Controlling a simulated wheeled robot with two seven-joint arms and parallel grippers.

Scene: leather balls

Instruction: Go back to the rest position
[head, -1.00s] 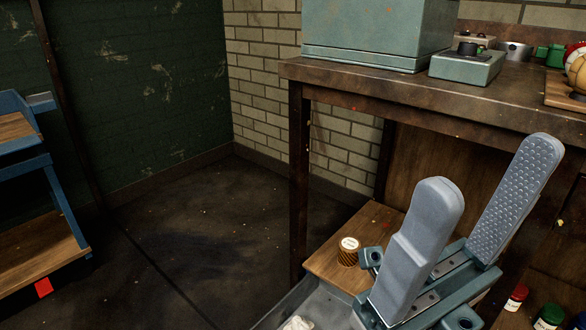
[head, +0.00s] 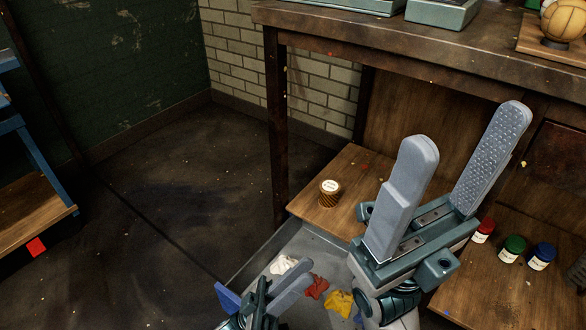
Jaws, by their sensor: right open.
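My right gripper (head: 466,130) is large in the head view, right of centre. Its two grey fingers point up and stand wide apart with nothing between them. It is in front of the wooden workbench (head: 400,50) and its lower shelf. My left gripper (head: 295,284) shows low in the view, left of the right one, over a grey tray (head: 312,243). Its grey fingers are seen at an angle and partly overlap, so its opening is unclear.
The tray holds white (head: 283,264), red (head: 317,286) and yellow (head: 340,302) cloths. A brown spool-like jar (head: 329,193) stands on the shelf. Red, green (head: 512,249) and blue jars stand right. A leather ball (head: 563,22) sits on the bench.

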